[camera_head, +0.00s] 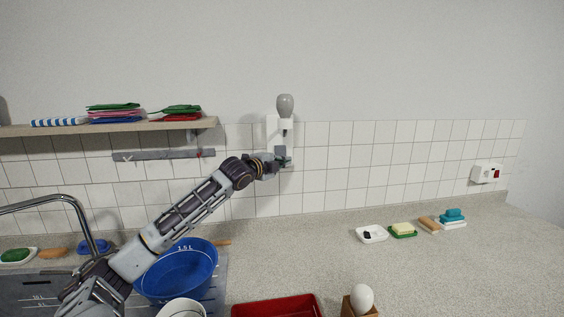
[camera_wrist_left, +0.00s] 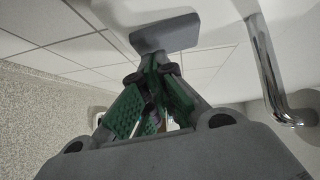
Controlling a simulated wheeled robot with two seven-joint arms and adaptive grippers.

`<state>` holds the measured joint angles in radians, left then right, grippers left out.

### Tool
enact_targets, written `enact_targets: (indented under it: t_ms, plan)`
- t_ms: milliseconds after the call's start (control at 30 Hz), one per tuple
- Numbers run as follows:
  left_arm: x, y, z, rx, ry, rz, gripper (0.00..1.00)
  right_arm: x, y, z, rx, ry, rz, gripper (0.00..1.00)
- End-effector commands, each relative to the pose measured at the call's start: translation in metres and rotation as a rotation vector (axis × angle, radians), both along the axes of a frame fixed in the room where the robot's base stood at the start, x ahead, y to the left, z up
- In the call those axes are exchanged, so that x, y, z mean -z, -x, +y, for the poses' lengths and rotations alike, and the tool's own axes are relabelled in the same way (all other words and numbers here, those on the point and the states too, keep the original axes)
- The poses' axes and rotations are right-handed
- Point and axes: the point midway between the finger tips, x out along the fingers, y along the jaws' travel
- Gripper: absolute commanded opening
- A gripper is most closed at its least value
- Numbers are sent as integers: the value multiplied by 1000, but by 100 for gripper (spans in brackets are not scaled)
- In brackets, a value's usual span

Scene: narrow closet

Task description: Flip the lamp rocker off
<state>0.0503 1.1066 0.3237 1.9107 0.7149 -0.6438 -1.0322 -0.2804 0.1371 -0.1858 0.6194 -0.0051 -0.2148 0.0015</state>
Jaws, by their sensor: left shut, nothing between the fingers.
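A wall lamp with a grey bulb (camera_head: 285,105) sits on a white mount on the tiled wall. Below it is a small grey block (camera_head: 280,152), which looks like the rocker; its tilt is too small to read. My left gripper (camera_head: 286,162) is at the wall just by this block, its green-padded fingers shut and empty. In the left wrist view the closed fingertips (camera_wrist_left: 158,62) meet at the lower edge of a grey rectangular plate (camera_wrist_left: 165,32), seemingly the same block. Whether they touch it I cannot tell. My right gripper is not in view.
A shelf (camera_head: 150,126) with folded cloths is left of the lamp, above a grey wall strip (camera_head: 165,155). A white box with a red part (camera_head: 487,173) is far right.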

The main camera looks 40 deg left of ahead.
Motion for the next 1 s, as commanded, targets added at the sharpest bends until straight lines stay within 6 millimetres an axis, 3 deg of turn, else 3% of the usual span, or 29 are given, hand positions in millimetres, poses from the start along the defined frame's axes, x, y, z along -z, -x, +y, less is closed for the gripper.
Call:
enact_targets:
  t_ms: [500,1000]
  plan:
    - [6,-4,6,-2,-53,-43,0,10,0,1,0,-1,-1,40]
    - [4,-5,4,-1,-56,-46,0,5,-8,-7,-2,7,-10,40]
